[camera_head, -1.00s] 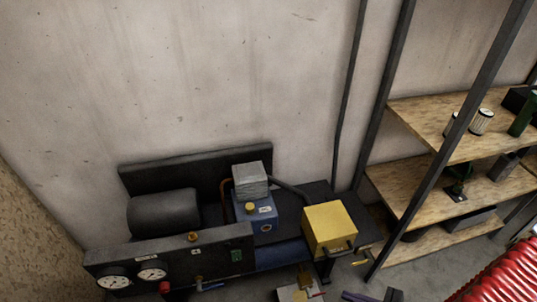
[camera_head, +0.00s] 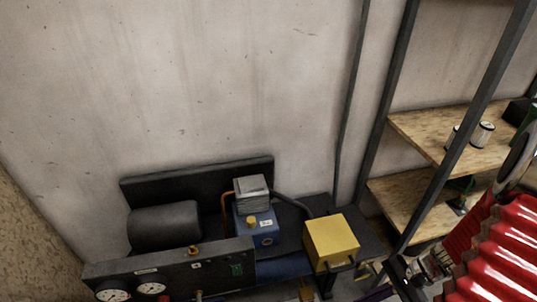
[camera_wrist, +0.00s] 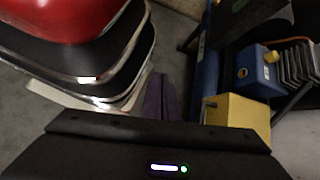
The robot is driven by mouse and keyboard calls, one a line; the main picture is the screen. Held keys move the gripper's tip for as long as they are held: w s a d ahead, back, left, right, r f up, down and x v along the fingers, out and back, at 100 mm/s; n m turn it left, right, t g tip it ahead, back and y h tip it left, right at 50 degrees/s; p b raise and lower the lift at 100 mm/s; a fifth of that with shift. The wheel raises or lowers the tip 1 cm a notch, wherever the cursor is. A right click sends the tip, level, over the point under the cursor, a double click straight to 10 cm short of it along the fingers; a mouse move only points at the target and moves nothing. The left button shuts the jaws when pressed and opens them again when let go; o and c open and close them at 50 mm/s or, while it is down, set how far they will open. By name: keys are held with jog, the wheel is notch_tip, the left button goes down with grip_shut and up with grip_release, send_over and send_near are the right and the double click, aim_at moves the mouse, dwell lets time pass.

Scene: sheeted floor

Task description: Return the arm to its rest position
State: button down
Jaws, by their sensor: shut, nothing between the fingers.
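My arm, with its red ribbed sleeve, fills the lower right of the head view. My gripper (camera_head: 380,290) is at the bottom edge there, partly cut off, to the right of and below the yellow box. In the wrist view, the dark purple fingers of my gripper (camera_wrist: 160,97) stand close together beyond the black housing with a small lit indicator. They are shut, and nothing shows between them. The arm is raised in front of the shelf's lower part and hides some of it.
A bench unit with gauges, a dark cylinder (camera_head: 165,226), a blue pump (camera_head: 256,228) and a yellow box (camera_head: 332,241) stands against the concrete wall. The yellow box also shows in the wrist view (camera_wrist: 238,115). A wooden shelf (camera_head: 425,130) with dark posts stands at right.

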notch_tip(320, 180, up, 17)
jog(key=w+a+n+h, duration=0.1)
jog(key=a+n+h, duration=0.2)
jog(key=n+h, duration=0.55)
jog(key=a+r+n+t, duration=0.5)
jog(key=a+r, duration=0.4)
jog(key=r, duration=0.4)
jog(key=shift+r+t, duration=0.15)
jog(key=shift+t, duration=0.35)
jog(key=shift+a+n, duration=0.2)
jog(key=shift+n, duration=0.05)
